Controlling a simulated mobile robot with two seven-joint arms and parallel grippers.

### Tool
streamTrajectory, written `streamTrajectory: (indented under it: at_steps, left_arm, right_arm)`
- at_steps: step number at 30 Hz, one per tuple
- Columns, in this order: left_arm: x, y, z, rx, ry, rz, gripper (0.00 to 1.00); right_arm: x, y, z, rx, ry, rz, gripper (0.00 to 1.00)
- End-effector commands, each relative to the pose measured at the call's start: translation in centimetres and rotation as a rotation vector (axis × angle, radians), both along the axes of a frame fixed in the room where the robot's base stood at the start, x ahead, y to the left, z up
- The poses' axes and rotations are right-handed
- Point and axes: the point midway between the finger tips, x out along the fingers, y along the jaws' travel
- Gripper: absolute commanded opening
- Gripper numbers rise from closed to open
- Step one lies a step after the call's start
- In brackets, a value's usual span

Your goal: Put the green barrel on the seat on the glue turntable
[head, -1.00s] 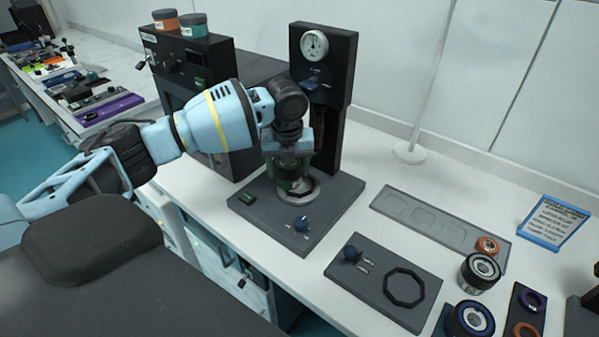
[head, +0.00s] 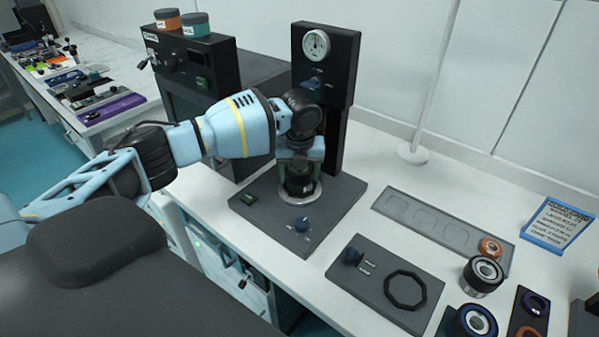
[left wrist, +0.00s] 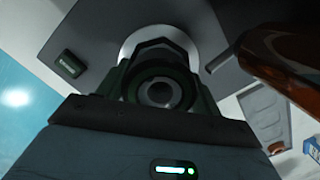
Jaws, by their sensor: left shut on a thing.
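The green barrel (head: 299,186) is dark with a green band and stands upright in my left gripper (head: 300,170), which is shut on it. The barrel is over the pale ring seat (head: 317,193) on the dark base of the glue turntable (head: 262,208). I cannot tell whether its bottom touches the seat. In the left wrist view the barrel's round open top (left wrist: 160,92) shows between the fingers, and part of the seat ring (left wrist: 192,50) shows beyond it. My right gripper is out of view.
The turntable's gauge column (head: 325,75) rises close behind my gripper. A blue knob (head: 303,224) sits on the base's front. To the right are a plate with an octagonal ring (head: 405,289), a grey tray (head: 425,222) and a dark barrel (head: 482,275).

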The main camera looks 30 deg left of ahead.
Motion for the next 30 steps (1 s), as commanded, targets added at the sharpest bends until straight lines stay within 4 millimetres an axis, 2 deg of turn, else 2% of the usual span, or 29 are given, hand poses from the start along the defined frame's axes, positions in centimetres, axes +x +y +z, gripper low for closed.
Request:
streamTrajectory:
  at_steps: [7,8,12,23,26,30]
  left_arm:
    - [0.0,0.0,-0.2,-0.001,-0.001,-0.001,0.39]
    - [0.0,0.0,-0.3,0.000,0.000,-0.001,0.68]
    - [0.0,0.0,-0.2,0.000,0.000,-0.001,0.86]
    - [0.0,0.0,0.2,0.000,-0.002,0.000,0.87]
    - [0.0,-0.1,1.2,-0.001,-0.004,-0.001,0.87]
    - [-0.2,-0.3,3.7,0.000,-0.006,-0.001,0.87]
  right_arm:
    - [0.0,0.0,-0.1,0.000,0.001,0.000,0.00]
    - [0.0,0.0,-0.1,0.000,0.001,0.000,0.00]
    - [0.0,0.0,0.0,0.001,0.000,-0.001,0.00]
    - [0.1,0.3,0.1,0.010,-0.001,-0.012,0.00]
    - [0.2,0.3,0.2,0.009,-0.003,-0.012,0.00]
    - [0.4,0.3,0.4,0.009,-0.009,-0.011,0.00]
